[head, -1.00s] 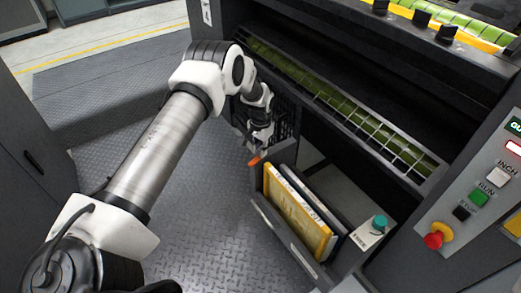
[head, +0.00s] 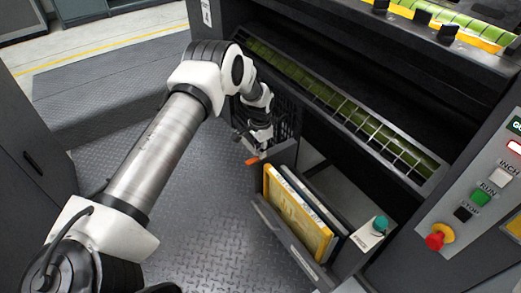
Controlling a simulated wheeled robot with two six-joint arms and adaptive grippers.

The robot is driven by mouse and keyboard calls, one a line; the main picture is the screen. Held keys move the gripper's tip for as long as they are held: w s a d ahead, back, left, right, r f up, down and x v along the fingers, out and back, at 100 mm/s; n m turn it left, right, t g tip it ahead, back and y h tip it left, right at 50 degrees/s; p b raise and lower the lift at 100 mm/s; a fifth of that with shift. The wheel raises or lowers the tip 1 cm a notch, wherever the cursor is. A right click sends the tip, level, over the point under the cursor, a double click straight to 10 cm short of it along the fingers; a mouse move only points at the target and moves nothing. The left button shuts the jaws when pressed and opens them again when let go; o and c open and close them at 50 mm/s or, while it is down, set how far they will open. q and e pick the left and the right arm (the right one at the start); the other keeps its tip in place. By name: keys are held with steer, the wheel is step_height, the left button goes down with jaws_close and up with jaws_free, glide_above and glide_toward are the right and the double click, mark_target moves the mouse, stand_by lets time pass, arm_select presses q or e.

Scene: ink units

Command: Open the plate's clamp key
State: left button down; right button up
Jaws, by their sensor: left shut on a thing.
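My left gripper (head: 261,143) reaches in from the left to the open front of the machine, left of the plate rack. It is shut beside a small part with an orange end (head: 252,160), perhaps the clamp key, which shows just below the fingers. The fingers are small and partly hidden by the wrist, so the exact grip is hard to see. A long barred clamp strip over a green plate cylinder (head: 345,110) runs diagonally above and to the right of the gripper. My right gripper is not in view.
A rack with a yellow-edged panel (head: 296,215) and other upright panels stands below and right of the gripper. A teal knob (head: 380,224) is near it. A control panel with a red stop button (head: 436,240) is at right. The floor at left is clear.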

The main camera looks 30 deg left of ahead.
arm_select(q)
steer(key=c, duration=1.1)
jaws_free()
step_height(320, 180, up, 12)
